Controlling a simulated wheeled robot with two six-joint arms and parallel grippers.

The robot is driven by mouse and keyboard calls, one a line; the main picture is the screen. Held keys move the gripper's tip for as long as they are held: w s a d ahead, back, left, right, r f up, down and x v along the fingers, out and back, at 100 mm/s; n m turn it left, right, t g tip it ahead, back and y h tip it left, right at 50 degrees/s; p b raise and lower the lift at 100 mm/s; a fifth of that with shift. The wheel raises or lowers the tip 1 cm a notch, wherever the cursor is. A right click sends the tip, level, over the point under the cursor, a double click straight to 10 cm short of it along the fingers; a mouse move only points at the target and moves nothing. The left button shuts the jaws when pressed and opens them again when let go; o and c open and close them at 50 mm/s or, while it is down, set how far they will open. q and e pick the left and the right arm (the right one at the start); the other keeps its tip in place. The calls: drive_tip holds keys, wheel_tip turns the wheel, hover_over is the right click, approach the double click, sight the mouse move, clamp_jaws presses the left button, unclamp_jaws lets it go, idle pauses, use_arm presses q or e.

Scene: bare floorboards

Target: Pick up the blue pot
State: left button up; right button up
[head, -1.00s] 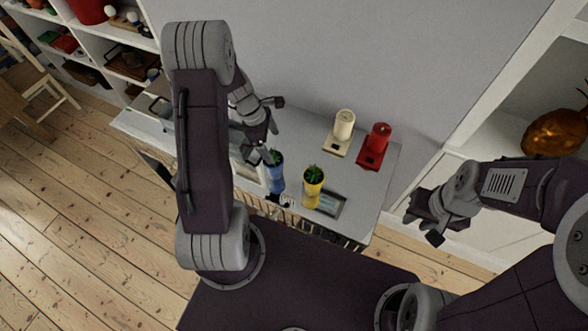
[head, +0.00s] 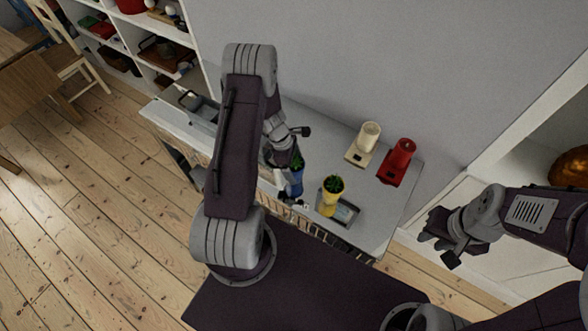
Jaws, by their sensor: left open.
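The blue pot (head: 295,186) with a green plant stands on the grey-topped cabinet (head: 372,217) near its front edge. My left gripper (head: 289,163) is open over the pot's plant, and its fingers partly hide the leaves. I cannot tell whether they touch the pot. My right gripper (head: 439,249) hangs empty off to the right, beyond the cabinet's right end, with its fingers apart.
A yellow pot (head: 329,204) with a plant stands right of the blue pot, by a small framed tray (head: 347,213). A grey tray (head: 200,108) lies on the left.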

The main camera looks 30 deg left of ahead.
sight(295, 160)
use_arm(q)
drive_tip(key=shift+w+d+f, duration=0.1)
drive_tip(key=shift+d, duration=0.1)
drive_tip(key=shift+c, duration=0.9)
drive_tip(key=c, duration=1.8)
drive_tip(key=shift+a+r, duration=0.1)
drive_tip(key=shift+r, duration=0.4)
wheel_tip(295, 160, up, 3)
drive_tip(key=shift+w+f, duration=0.1)
drive_tip(key=s+d+r+b, duration=0.2)
drive_tip(key=s+d+r, duration=0.2)
drive_tip(key=s+r, duration=0.3)
drive_tip(key=s, duration=0.4)
drive_tip(key=shift+s+r, duration=0.15)
